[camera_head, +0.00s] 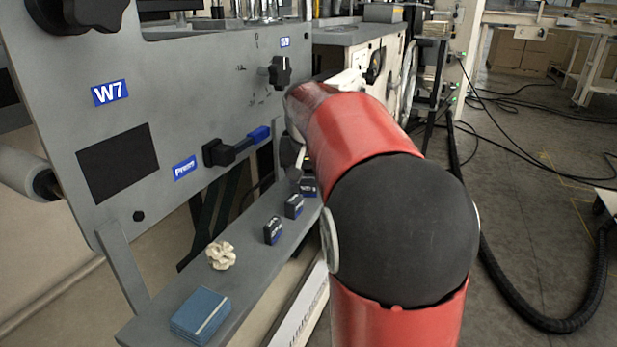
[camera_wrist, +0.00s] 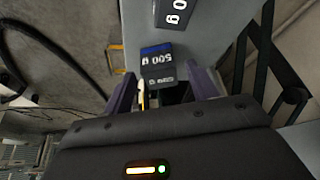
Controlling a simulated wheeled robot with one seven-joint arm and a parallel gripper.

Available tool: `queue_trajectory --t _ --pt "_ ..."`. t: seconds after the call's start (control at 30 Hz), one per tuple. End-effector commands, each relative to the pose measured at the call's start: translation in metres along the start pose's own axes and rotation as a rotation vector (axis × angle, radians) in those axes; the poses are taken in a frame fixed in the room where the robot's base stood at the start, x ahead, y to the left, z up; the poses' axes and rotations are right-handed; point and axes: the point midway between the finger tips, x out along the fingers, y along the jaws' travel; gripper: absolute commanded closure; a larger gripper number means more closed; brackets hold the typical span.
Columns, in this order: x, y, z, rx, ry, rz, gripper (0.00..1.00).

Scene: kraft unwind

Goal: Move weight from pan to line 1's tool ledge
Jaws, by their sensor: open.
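In the wrist view, my gripper (camera_wrist: 161,76) is open, with its two purple fingers on either side of a dark weight (camera_wrist: 158,62) marked 500 g with a blue edge. I cannot tell whether the fingers touch it. A second dark weight (camera_wrist: 176,12) lies just beyond, partly cut off by the frame. My red arm hides most of my gripper there. I cannot make out a pan in either view.
A black hose (camera_head: 510,297) lies on the floor at right.

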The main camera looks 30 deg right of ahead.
Motion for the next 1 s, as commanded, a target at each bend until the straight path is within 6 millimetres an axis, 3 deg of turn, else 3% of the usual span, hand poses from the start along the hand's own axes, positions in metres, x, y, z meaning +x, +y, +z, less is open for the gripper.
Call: queue_trajectory --t 0.5,0.67,0.87,1.0 --pt "-0.101 0.0 -0.001 0.0 0.003 -0.001 0.42" --pt "-0.115 0.0 -0.001 0.0 0.003 -0.001 0.42" --pt "-0.117 0.0 0.002 -0.002 0.002 -0.003 0.42" --pt "-0.121 -0.002 0.029 -0.045 0.002 -0.04 0.42"
